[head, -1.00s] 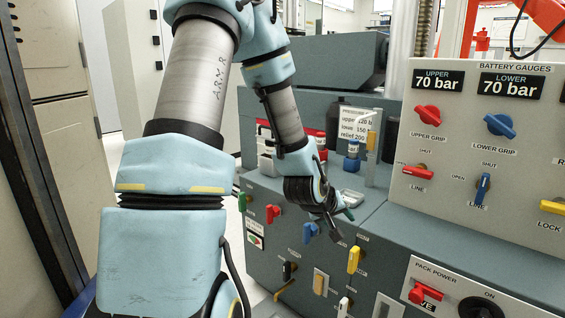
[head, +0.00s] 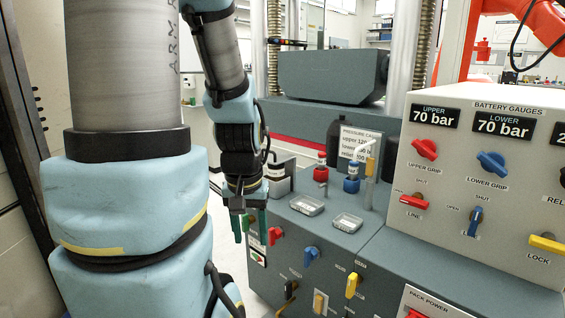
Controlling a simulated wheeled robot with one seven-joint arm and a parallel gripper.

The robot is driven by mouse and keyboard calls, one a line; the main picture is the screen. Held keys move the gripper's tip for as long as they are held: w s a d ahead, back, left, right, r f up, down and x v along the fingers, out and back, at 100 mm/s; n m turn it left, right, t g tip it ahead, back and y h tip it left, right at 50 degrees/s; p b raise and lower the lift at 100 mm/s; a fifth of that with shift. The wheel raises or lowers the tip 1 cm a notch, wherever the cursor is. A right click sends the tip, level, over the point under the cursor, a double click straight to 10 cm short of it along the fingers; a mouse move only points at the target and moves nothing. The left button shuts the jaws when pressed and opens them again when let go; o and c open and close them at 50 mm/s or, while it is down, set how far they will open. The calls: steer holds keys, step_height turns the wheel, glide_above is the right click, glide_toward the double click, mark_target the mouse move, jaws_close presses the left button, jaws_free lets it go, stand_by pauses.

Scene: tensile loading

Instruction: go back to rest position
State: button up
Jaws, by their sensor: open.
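My gripper (head: 249,222) hangs at the end of my arm, pointing down, with its two greenish fingers apart and nothing seen between them. It is in front of the left end of the grey console (head: 315,225), near the red handle (head: 274,235) on the front face. A green handle behind the fingers is partly hidden. The blue handle (head: 311,255) and the yellow handle (head: 353,285) are farther right, apart from the gripper.
Two small clear trays (head: 307,205) and red and blue fittings (head: 320,172) stand on the console top. The gauge panel (head: 490,190) rises at right, reading 70 bar upper and lower. A printed pressure card (head: 357,143) stands behind. Floor shows left of the console.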

step_height(320, 180, up, 20)
steer(key=p, duration=1.7)
steer(key=shift+f, duration=0.15)
